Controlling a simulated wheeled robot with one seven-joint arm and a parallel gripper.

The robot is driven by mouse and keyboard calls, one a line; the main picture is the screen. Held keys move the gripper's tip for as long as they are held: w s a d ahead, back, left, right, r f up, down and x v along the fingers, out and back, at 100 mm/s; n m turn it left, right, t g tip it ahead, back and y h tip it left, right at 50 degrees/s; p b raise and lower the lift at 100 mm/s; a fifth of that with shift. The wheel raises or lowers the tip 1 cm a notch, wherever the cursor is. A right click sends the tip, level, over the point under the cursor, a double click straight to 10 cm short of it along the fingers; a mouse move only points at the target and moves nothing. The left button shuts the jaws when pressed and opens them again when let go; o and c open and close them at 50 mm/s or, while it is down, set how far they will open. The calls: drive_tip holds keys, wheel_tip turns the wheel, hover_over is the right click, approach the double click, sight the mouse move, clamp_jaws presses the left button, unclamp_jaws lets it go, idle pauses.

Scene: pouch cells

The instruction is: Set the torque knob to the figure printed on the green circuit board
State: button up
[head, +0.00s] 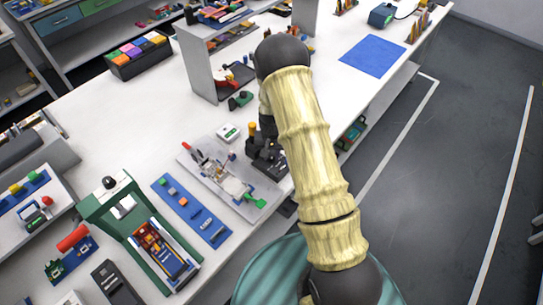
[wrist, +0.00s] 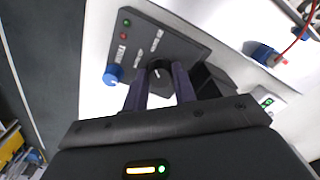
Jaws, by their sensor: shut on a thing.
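In the wrist view my gripper (wrist: 159,70) reaches down onto a dark grey control panel (wrist: 190,48). Its two fingers are shut on a small dark knob (wrist: 158,65), which carries a light pointer mark. A blue knob (wrist: 113,74) sits on the same panel, left of the fingers and apart from them. The panel's printed labels are too small to read. In the head view my arm hides most of the gripper and the panel. A small dark green item (head: 240,100) lies on the bench; I cannot tell whether it is the circuit board, and no figure is readable.
A white box with a green display (wrist: 267,101) stands right of the panel. A clear fixture plate (head: 205,178) with small parts lies beside the arm. A blue mat (head: 372,56) lies at the far right of the bench. A green press frame (head: 100,205) stands front left.

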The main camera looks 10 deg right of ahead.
sight(272, 156)
drive_tip(key=shift+m, duration=0.6)
drive_tip(key=o, duration=1)
wheel_tip(272, 156, up, 18)
drive_tip(key=b, duration=0.3)
drive_tip(key=shift+f, duration=0.25)
